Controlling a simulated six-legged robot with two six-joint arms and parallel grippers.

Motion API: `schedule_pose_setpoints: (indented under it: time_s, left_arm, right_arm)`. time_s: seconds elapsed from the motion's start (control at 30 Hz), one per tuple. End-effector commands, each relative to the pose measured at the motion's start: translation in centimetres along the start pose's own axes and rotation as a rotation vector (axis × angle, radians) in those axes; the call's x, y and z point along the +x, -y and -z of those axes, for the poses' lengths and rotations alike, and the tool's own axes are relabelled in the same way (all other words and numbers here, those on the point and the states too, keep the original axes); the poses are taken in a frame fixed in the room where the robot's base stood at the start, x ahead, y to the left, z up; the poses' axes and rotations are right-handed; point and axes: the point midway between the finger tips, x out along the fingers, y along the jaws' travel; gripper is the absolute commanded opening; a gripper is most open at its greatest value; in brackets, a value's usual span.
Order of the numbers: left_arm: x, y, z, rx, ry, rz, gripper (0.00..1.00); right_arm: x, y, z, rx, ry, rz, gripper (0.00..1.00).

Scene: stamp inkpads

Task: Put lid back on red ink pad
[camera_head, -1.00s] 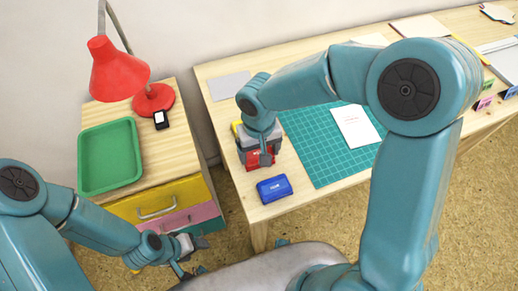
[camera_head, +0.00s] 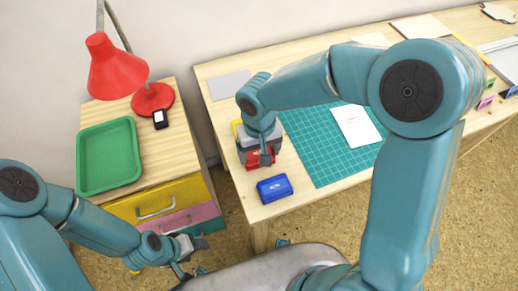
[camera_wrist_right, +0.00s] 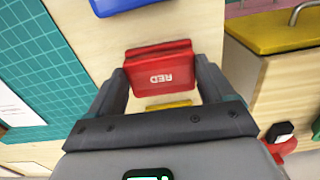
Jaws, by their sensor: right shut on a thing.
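The red ink pad (camera_head: 251,163) is on the near left part of the desk, partly hidden by my right gripper (camera_head: 265,157). In the right wrist view its red lid (camera_wrist_right: 160,66) shows the word RED, upside down. My right gripper's two fingers (camera_wrist_right: 160,78) are shut on the red lid, one at each side. I cannot tell whether the lid is fully seated on the pad. My left gripper (camera_head: 189,268) hangs low over the floor, away from the desk; its jaw opening is unclear.
A blue ink pad (camera_head: 274,189) lies nearer the desk edge, and a yellow one (camera_wrist_right: 168,104) lies behind the red. A green cutting mat (camera_head: 313,165) with a white card (camera_head: 356,125) is to the right. The cabinet at left holds a green tray (camera_head: 80,160) and red lamp (camera_head: 116,68).

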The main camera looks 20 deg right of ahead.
Motion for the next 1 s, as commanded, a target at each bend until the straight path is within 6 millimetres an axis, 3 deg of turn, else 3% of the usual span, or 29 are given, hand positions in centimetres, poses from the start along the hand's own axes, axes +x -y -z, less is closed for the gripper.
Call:
schedule_pose_setpoints:
  time_s: [1.0]
  left_arm:
    - [0.91, 0.33, 0.02, 0.000, 0.000, 0.000, 0.63]
  right_arm:
    - [0.69, 0.01, 0.02, 0.000, -0.001, 0.000, 0.54]
